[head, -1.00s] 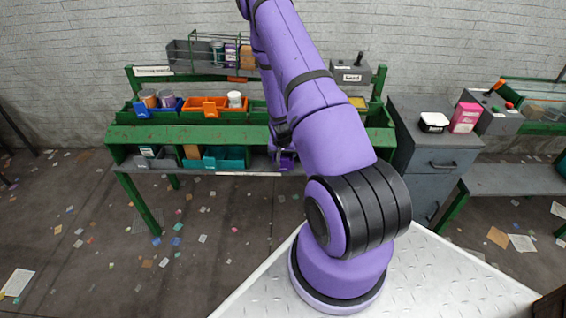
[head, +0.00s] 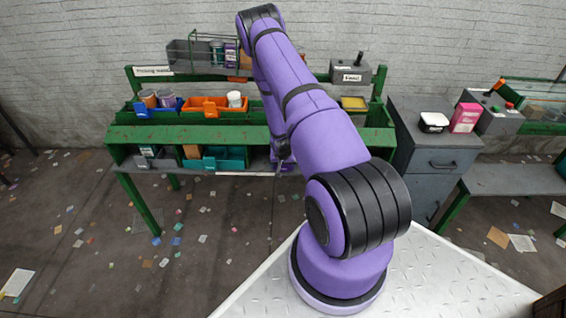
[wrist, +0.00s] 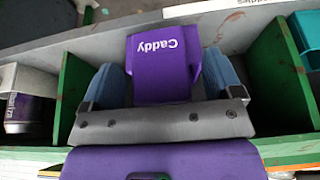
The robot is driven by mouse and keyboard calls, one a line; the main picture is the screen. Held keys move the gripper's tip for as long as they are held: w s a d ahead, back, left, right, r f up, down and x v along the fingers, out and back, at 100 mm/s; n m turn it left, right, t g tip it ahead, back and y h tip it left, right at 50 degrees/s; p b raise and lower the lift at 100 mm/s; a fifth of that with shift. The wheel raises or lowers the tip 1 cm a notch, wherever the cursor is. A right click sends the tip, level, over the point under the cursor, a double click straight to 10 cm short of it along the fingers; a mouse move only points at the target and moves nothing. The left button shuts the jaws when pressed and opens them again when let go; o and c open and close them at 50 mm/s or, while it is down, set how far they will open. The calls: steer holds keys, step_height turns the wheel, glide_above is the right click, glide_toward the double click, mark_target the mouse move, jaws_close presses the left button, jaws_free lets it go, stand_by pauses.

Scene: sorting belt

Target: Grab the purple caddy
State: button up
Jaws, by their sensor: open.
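The purple caddy (wrist: 163,82) shows in the wrist view with its "Caddy" label upside down. It sits in a bay of the green workbench (head: 160,133), between two green dividers (wrist: 283,75). My gripper (wrist: 165,75) is open, with one blue-grey finger on each side of the caddy in the picture. I cannot tell whether the fingers touch it. The caddy's lower part in the picture is hidden behind the gripper's grey bar. In the head view my arm hides most of the caddy's bay and the gripper.
The neighbouring bays hold a teal bin (wrist: 308,38) and a light container with a purple band (wrist: 25,105). The bench top carries an orange bin (head: 205,112) and a blue bin (head: 143,113). A grey drawer cabinet (head: 428,150) stands right of the bench.

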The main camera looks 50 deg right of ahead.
steer(key=c, duration=1.3)
steer(key=shift+r, duration=0.15)
